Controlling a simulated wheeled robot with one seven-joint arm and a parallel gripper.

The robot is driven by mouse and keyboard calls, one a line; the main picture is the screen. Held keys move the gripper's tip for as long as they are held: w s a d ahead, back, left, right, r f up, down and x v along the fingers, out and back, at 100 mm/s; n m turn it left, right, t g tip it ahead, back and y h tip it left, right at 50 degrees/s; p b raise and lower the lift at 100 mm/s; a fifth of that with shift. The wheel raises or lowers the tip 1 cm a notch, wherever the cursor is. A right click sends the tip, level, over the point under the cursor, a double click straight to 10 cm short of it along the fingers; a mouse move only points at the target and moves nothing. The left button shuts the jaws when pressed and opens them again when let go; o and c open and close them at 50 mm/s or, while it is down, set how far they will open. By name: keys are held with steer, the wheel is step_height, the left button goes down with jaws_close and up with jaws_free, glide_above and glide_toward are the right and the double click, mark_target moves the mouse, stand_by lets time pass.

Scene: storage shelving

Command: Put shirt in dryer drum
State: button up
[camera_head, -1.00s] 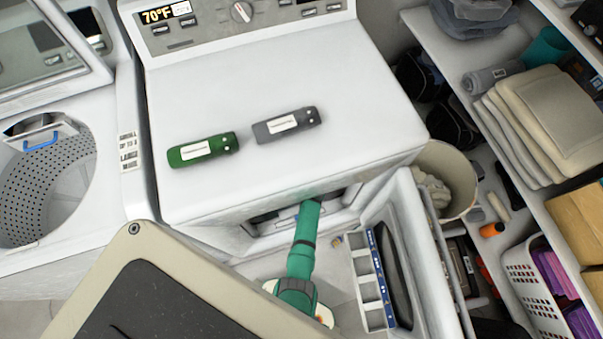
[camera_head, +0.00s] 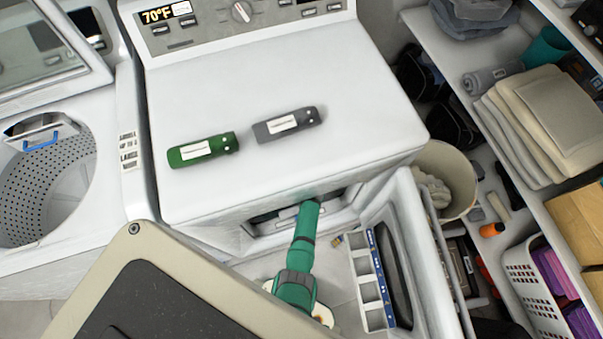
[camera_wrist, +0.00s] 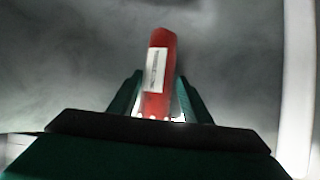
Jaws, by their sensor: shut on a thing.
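The dryer (camera_head: 290,190) stands in the middle of the head view, its door (camera_head: 408,250) open at the lower right. My green arm reaches in through the front opening (camera_head: 265,226), so my gripper is hidden there in that view. In the wrist view my gripper (camera_wrist: 158,98) is shut on a red bottle-like object (camera_wrist: 164,50) with a white label, which points away from the palm. Around it is a blurred grey surface, apparently the drum's inside (camera_wrist: 80,60). I cannot make out a shirt in either view.
An open washer (camera_head: 50,190) stands at the left. At the right are a cream bin (camera_head: 450,180), shelves with folded cloths (camera_head: 545,125), and a white basket (camera_head: 528,285).

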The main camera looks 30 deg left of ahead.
steer(key=o, duration=1.3)
steer(key=shift+c, duration=0.2)
steer(key=shift+r, duration=0.1)
steer(key=shift+d+r, duration=0.1)
steer(key=shift+r, duration=0.55)
steer(key=shift+v, duration=3.6)
